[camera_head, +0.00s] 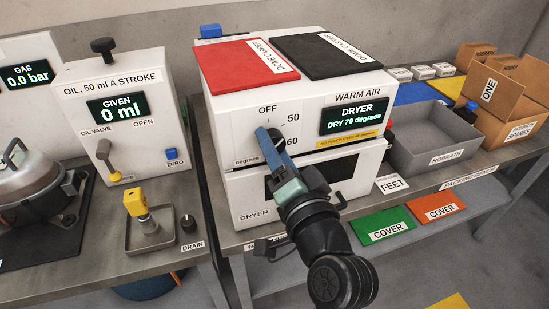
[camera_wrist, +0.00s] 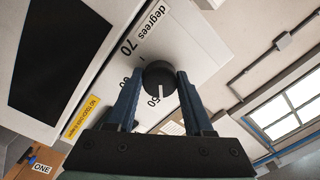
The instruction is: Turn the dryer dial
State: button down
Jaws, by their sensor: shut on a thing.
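The dryer dial (camera_wrist: 158,73) is a round black knob with a white pointer line, on the white front of the dryer (camera_head: 235,126). In the wrist view it sits between the two blue fingers of my gripper (camera_wrist: 156,80), which is shut on it. The pointer line lies near the 50 mark there; the 70 mark shows clear and the mark between is partly covered by a finger. In the head view my gripper (camera_head: 268,138) hides the dial. The dryer display (camera_head: 354,116) reads "DRY 70 degrees".
A yellow do-not-touch label (camera_head: 351,143) is under the display. Red (camera_head: 240,65) and black (camera_head: 325,55) pads lie on top of the dryer. The oil unit (camera_head: 120,125) stands at left.

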jog(key=n+b, duration=0.6)
jog(key=n, duration=0.2)
jog(key=shift+f+n, duration=0.1)
jog(key=shift+n, duration=0.3)
dwell(0.4)
jog(key=shift+c, duration=1.4)
grip_release()
jog(key=v, duration=1.3)
jog(key=shift+b, duration=0.45)
